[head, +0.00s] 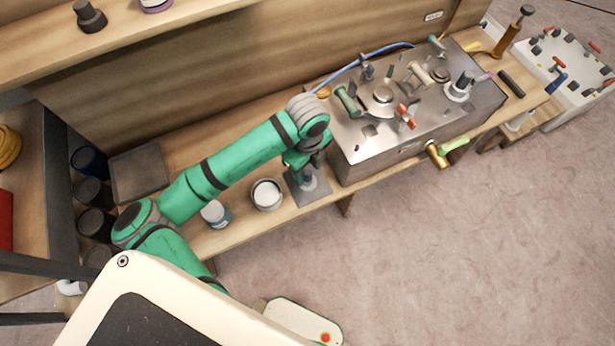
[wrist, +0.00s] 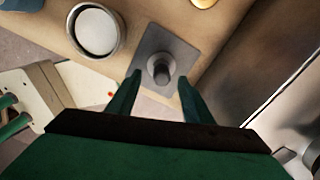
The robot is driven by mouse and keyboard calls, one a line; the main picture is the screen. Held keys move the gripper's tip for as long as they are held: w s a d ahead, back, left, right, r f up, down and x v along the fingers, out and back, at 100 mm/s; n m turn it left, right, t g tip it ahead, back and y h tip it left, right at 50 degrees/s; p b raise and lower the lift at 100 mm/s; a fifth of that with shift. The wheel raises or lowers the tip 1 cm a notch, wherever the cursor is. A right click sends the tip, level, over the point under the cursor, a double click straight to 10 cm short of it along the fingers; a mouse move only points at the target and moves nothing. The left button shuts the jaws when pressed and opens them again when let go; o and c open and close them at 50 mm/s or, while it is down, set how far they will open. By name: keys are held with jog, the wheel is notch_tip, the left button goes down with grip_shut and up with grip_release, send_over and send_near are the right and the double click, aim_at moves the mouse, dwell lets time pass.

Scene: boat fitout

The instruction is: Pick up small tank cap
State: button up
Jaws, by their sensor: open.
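A small dark grey cap (wrist: 161,72) stands on a flat grey square plate (wrist: 172,48) on the wooden bench. In the wrist view my gripper (wrist: 155,82) is open, with one green finger on each side of the cap and a gap to both. I cannot tell how far the fingertips are above the plate. In the head view my gripper (head: 306,177) is above the same plate (head: 316,192), and my wrist partly hides the cap.
An open round tin with white contents (head: 267,195) stands left of the plate, and a smaller tin (head: 215,213) further left. A large metal tank (head: 352,165) with several fittings stands close on the right. The bench's front edge is near.

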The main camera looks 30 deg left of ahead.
aim_at(307, 176)
jog(key=shift+w+a+f, duration=0.1)
jog(key=shift+f, duration=1.25)
jog(key=shift+w+f, duration=0.1)
jog(key=shift+f, duration=1.2)
jog(key=c, duration=1.1)
